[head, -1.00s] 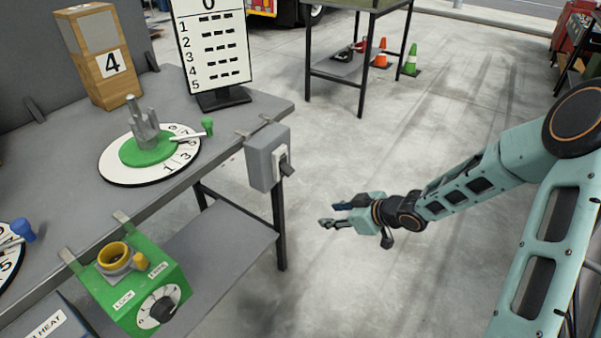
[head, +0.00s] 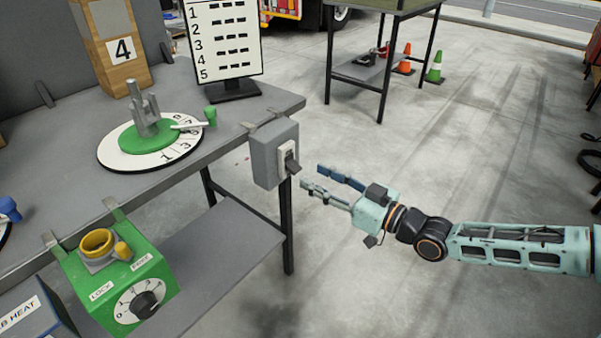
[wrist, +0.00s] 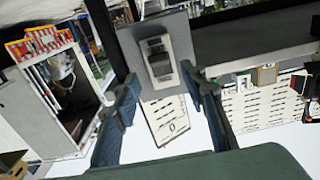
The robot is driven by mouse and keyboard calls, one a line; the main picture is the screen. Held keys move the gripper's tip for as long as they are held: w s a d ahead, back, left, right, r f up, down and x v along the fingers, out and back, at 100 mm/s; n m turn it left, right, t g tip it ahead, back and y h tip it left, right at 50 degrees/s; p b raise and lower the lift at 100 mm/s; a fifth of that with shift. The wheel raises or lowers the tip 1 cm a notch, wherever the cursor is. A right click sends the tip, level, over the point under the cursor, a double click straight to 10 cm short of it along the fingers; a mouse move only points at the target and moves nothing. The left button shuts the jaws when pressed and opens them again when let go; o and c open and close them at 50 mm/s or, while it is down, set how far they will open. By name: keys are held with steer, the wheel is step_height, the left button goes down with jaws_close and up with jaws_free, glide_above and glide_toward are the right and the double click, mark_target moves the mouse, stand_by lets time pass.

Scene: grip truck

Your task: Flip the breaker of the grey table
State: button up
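The breaker is a grey box (head: 268,152) hung on the right edge of the grey table (head: 75,125), with a light switch plate and a dark lever (head: 292,163) that slants outward and down. My gripper (head: 323,180) is open and empty, just right of the breaker and slightly lower, its fingers pointing at it and apart from it. In the wrist view the breaker's switch plate (wrist: 160,62) appears between the two open fingers (wrist: 165,100), ahead of them. The picture there is upside down.
A green box (head: 125,280) with a dial and a yellow ring hangs from the table's front edge. A round numbered dial (head: 120,155) and a scoreboard (head: 225,45) stand on the tabletop. A table leg (head: 287,225) stands below the breaker.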

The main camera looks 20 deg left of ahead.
mark_target(295, 166)
steer(key=b+x, duration=0.1)
steer(key=x, duration=0.5)
steer(key=shift+d, duration=0.1)
steer(key=shift+c, duration=0.3)
jaws_close()
